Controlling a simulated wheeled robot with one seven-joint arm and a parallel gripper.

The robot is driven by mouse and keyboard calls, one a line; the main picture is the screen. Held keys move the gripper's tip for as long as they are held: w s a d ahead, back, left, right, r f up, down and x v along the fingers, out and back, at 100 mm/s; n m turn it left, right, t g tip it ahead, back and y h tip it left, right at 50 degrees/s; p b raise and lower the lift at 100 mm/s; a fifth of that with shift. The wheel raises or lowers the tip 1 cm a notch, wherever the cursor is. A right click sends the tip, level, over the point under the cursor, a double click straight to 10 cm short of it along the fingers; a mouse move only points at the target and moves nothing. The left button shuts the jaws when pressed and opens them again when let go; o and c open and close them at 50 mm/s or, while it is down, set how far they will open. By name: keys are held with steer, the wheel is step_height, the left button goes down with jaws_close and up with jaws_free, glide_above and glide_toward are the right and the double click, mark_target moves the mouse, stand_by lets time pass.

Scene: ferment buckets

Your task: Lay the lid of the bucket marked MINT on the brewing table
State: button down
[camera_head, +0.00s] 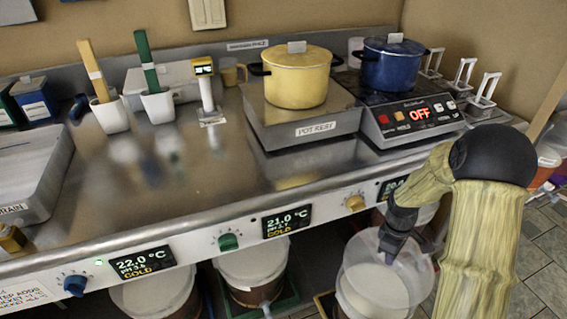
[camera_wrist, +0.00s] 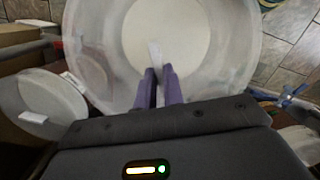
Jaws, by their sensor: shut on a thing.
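My gripper (camera_head: 392,245) is low in front of the brewing table (camera_head: 215,185), over a bucket (camera_head: 372,295) on the floor at the lower right. In the wrist view, its purple fingers (camera_wrist: 160,88) are shut on the upright white tab of a translucent round lid (camera_wrist: 95,40). A pale round area shows through the lid. I cannot tell whether the lid still touches the bucket's rim. The MINT mark is not readable in either view.
Other buckets (camera_head: 155,295) stand under the table. Another lidded bucket (camera_wrist: 45,100) is at the left in the wrist view. A yellow pot (camera_head: 297,80) and a blue pot (camera_head: 392,65) stand at the back. The table's middle is bare.

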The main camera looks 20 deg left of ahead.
steer(key=m, duration=0.4)
steer(key=f+m, duration=0.1)
steer(key=m, duration=0.1)
steer(key=shift+w+g+y, duration=0.3)
steer(key=m, duration=0.6)
steer(key=shift+w+a+f+m+y, duration=0.15)
steer(key=shift+w+f+m+y, duration=0.1)
steer(key=shift+f+m+y, duration=0.1)
